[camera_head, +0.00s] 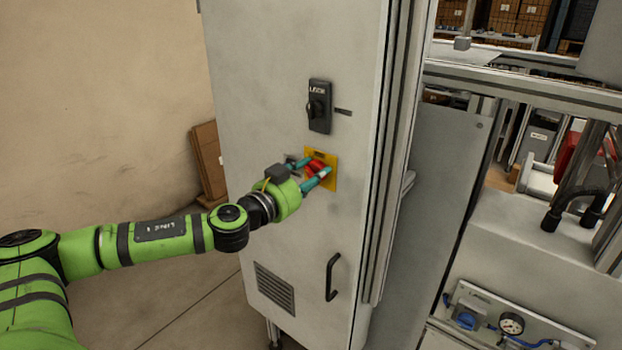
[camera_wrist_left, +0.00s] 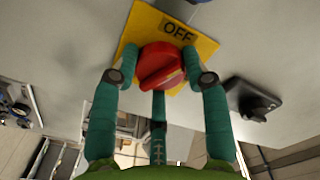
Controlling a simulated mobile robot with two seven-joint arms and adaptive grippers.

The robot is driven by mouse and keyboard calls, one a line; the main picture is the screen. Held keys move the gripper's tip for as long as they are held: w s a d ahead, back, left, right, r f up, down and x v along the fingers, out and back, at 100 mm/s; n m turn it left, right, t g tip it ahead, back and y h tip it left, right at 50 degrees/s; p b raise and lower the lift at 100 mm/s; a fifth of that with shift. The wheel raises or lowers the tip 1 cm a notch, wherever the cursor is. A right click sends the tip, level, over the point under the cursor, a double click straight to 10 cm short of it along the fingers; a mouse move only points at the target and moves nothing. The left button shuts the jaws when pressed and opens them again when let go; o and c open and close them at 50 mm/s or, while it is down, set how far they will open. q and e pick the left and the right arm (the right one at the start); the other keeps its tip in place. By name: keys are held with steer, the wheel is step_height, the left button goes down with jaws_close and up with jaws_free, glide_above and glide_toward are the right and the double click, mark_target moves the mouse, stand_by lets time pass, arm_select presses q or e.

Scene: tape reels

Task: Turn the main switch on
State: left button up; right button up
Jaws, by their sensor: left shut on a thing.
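The main switch is a red rotary knob (camera_head: 316,166) on a yellow plate (camera_head: 333,182), mounted on the front of a grey cabinet (camera_head: 256,60). My left gripper (camera_head: 311,173) has its teal fingers around the knob. In the left wrist view the red knob (camera_wrist_left: 160,65) sits between the fingertips of the gripper (camera_wrist_left: 161,78), with its ridge tilted. The word OFF shows on the yellow plate (camera_wrist_left: 206,47) beside the knob. Other lettering on the plate is hidden or too small to read. My right gripper is not in view.
A black rotary handle (camera_head: 319,108) is on the cabinet above the yellow plate. A door handle (camera_head: 332,277) and a vent (camera_head: 274,288) are lower down. Machine framing (camera_head: 520,85) stands to the right. Cardboard (camera_head: 209,158) leans behind the cabinet at left.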

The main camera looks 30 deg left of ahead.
arm_select(q)
steer(key=m, duration=0.6)
steer(key=shift+f, duration=0.15)
steer(key=m, duration=0.3)
steer(key=shift+a+m, duration=0.1)
steer(key=shift+m, duration=0.3)
steer(key=shift+r+m+p, duration=0.2)
steer(key=shift+m+p, duration=0.15)
steer(key=shift+m, duration=1.25)
steer(key=o, duration=1.2)
steer(key=shift+c, duration=0.2)
steer(key=shift+a, duration=0.1)
